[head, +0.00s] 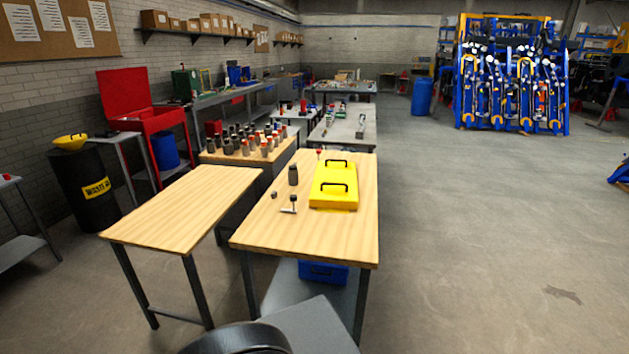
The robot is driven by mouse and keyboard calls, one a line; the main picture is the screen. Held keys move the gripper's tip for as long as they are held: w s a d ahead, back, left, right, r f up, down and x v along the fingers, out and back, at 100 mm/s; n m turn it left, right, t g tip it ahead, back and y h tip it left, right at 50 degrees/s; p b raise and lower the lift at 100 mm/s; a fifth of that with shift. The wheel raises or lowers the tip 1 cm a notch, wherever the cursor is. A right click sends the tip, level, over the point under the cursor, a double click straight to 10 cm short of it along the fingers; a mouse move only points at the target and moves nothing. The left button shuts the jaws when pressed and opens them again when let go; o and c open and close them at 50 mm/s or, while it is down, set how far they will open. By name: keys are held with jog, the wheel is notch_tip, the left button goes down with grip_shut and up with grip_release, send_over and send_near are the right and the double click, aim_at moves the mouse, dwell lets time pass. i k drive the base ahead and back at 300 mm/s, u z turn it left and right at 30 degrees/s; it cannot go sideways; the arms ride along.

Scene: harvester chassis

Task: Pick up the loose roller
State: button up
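I cannot tell for sure which thing is the loose roller. On the near right wooden table (256,239), a dark grey upright cylinder (293,176) stands left of a yellow case with black handles (325,195). A small dark piece (274,195) lies in front of it and to the left. A T-shaped piece with a dark upright part and a pale bar (289,209) is nearer the front. My gripper is not in view; only a dark rounded part, likely mine, shows at the bottom edge.
An empty wooden table (180,210) stands to the left. Behind, a bench holds several dark and orange cylinders (245,140). A blue bin (322,272) sits under the right table. A blue and yellow machine (510,85) stands far right. The floor at right is clear.

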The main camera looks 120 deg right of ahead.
aim_at(293, 177)
jog(key=z, duration=3.85)
jog(key=i, duration=1.65)
